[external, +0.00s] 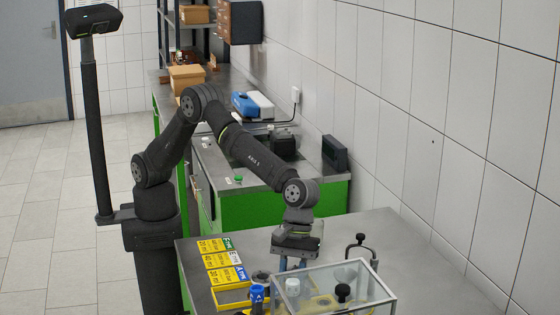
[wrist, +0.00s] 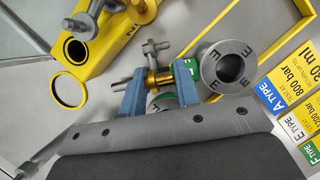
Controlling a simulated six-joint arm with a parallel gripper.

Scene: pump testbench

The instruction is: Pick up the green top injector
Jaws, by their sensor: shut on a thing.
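In the wrist view the blue fingers of my gripper (wrist: 160,86) are shut around a small part with a brass-coloured section and green below it, the green top injector (wrist: 164,101). Its lower part is mostly hidden by the fingers and the grey padded cover. In the external view my gripper (external: 292,264) points down just behind the clear box on the front table. The held injector cannot be made out there.
A grey cylinder marked E (wrist: 230,66) stands close beside the fingers. A yellow block with round holes (wrist: 97,42) and a yellow frame (wrist: 288,45) are near. The clear box (external: 335,283), a blue-topped part (external: 257,292) and yellow label cards (external: 222,260) are on the front table.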

